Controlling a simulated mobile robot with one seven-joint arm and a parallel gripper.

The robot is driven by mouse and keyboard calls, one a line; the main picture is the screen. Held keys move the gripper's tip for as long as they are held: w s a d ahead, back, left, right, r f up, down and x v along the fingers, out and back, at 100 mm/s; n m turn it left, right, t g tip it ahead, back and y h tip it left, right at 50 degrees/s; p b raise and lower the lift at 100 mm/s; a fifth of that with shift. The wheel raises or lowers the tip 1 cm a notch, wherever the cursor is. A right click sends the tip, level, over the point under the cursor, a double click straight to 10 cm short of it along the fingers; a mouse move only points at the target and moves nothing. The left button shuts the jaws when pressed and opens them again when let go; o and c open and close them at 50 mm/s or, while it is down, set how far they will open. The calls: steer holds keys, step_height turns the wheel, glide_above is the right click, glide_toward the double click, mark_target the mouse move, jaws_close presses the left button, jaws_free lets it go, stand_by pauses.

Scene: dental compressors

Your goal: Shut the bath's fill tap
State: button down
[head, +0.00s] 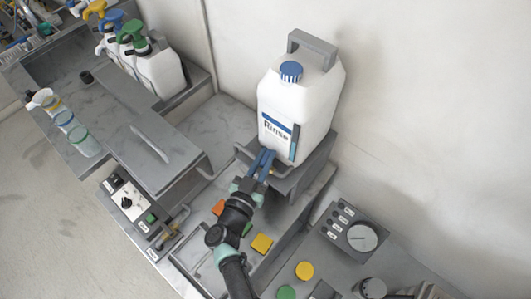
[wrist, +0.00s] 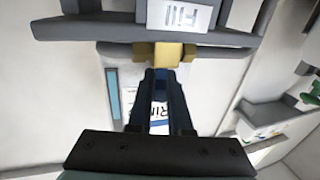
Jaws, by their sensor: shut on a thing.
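The fill tap (wrist: 174,54) shows as a brass-yellow part under a grey bar with a white "Fill" label (wrist: 180,14) in the wrist view. My gripper (wrist: 161,78) has its dark blue fingers close together, shut on the tap's handle; the fingers hide most of the handle. In the head view my gripper (head: 262,164) is at the front of the grey shelf, just below the white "Rinse" container (head: 300,105). The tap cannot be made out there. The bath (head: 200,273) lies below, partly hidden by my arm.
The Rinse container stands upright on the grey shelf (head: 292,184) by the wall. A panel with a dial (head: 362,237) is at the right. Several jugs stand at upper left.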

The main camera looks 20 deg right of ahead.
steer(key=m+g+h+b, duration=0.2)
steer(key=shift+f+g+h, duration=0.15)
steer(key=shift+g+h, duration=0.15)
steer(key=shift+g, duration=0.1)
steer(key=shift+m+g+h, duration=0.3)
steer(key=shift+m+g, duration=0.1)
steer(key=shift+m, duration=0.1)
steer(key=shift+b, duration=0.3)
steer(key=c, duration=0.8)
jaws_free()
steer(key=shift+c, duration=0.2)
steer(key=b+v, duration=0.2)
steer(key=v, duration=1.1)
